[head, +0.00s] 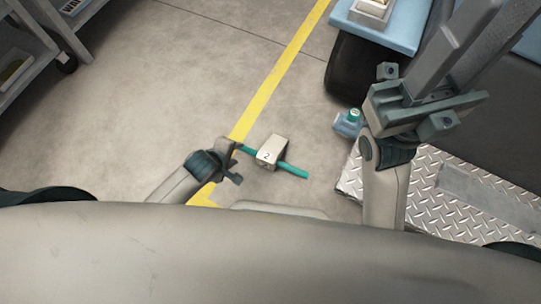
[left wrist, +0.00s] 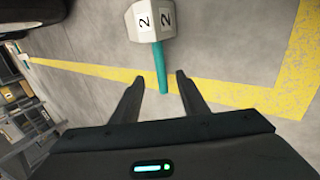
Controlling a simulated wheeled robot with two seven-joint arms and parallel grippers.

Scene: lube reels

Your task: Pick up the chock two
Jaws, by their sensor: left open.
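The chock marked 2 (head: 271,150) is a pale block on the concrete floor, with a teal bar sticking out at both sides. In the left wrist view the chock (left wrist: 150,20) is at the top, and its teal bar (left wrist: 160,68) points down between my fingers. My left gripper (head: 231,162) is open at the bar's left end in the head view. In the left wrist view the gripper (left wrist: 160,92) has its fingers on either side of the bar's end, with visible gaps. My right arm rises at the right; its jaw state is unclear.
A yellow floor line (head: 280,72) passes left of the chock. Grey shelving (head: 28,55) is at upper left. Floor beyond the chock is clear.

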